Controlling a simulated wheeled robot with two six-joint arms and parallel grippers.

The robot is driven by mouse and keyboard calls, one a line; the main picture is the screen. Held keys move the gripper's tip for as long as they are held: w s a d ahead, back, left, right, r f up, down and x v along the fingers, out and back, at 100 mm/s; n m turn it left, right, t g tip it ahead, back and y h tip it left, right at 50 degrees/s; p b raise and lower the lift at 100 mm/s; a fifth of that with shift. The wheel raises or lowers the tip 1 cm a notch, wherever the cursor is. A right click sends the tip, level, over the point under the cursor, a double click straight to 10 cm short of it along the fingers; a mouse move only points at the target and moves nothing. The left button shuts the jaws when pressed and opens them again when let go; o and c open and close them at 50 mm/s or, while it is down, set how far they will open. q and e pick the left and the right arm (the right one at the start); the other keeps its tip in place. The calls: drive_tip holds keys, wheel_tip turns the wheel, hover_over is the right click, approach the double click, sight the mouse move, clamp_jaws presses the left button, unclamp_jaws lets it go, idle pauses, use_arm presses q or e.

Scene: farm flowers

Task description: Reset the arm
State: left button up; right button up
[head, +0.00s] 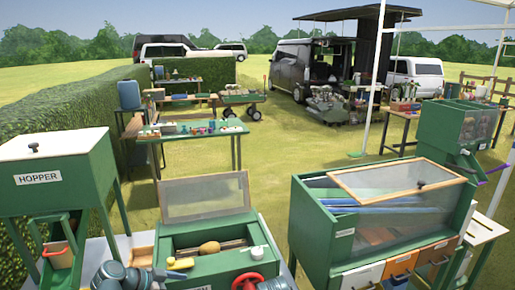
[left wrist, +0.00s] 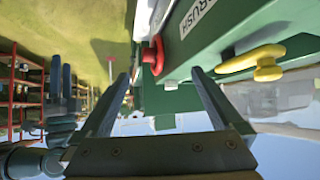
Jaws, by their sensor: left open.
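My left gripper (left wrist: 160,74) is open in the left wrist view, its two dark fingers apart with nothing between them. Beyond the fingers are a green box wall, a red ring-like part (left wrist: 153,54) and a yellow handle (left wrist: 252,62). Blue-grey parts of my left arm show at the bottom left of the head view, where the fingers cannot be made out. What looks like my right gripper (left wrist: 61,78) stands at the left of the left wrist view; its jaw gap is unclear.
A green hopper (head: 55,170) stands at left. A green box with a raised mesh lid (head: 205,196) is in front, with a red wheel (head: 248,282). A larger green bin (head: 318,236) with drawers stands at right.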

use_arm(q)
drive_tip(key=s+d+f+n+g+y, duration=0.3)
drive_tip(key=s+d+f+y, duration=0.1)
drive_tip(key=s+d+y, duration=0.1)
drive_tip(key=s+d+f+n+g+y, duration=0.3)
drive_tip(key=s+d+f+n+y, duration=0.1)
drive_tip(key=s+d, duration=0.4)
drive_tip(key=shift+d+y, duration=0.4)
drive_tip(key=shift+d, duration=0.85)
